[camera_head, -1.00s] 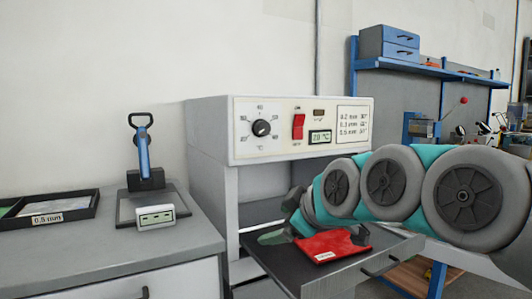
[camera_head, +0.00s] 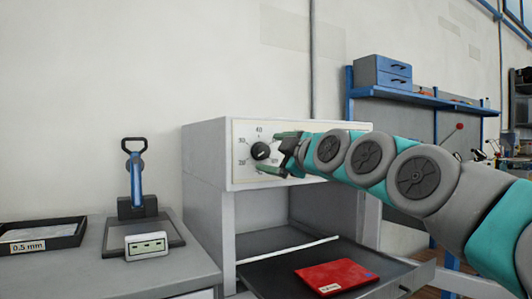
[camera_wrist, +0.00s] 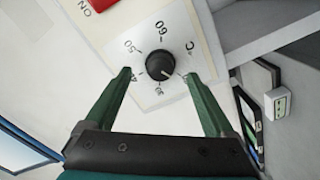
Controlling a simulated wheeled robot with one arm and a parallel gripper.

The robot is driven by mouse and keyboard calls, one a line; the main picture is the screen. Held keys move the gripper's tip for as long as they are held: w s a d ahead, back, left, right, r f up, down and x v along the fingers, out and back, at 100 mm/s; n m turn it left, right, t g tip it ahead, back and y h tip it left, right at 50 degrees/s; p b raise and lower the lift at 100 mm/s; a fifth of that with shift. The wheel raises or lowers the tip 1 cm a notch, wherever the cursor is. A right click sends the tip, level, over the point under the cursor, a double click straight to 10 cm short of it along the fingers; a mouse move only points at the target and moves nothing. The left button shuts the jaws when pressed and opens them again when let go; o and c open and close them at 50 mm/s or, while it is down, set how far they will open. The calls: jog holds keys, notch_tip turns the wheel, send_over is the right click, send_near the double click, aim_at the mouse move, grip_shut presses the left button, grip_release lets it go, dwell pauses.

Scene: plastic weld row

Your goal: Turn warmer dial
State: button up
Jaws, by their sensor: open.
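The warmer (camera_head: 207,145) is a pale grey box with a white front panel. Its dial is a round black knob (camera_head: 260,151) on a printed number scale. My gripper (camera_head: 272,152) is open in front of the panel, one finger above the dial and one below it in the head view. In the wrist view the dial (camera_wrist: 160,66) sits between the open fingertips (camera_wrist: 159,76), with a visible gap on each side. I cannot tell from the pictures which number the dial points to. My gripper and arm hide the switch and display in the head view.
A red packet (camera_head: 335,277) lies on the dark pull-out tray (camera_head: 270,278) under the warmer. The red switch (camera_wrist: 102,5) shows at the wrist view's top.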

aim_at(265, 152)
jog(key=shift+x, duration=1.65)
jog(key=shift+c, duration=0.3)
jog(key=c, duration=1.3)
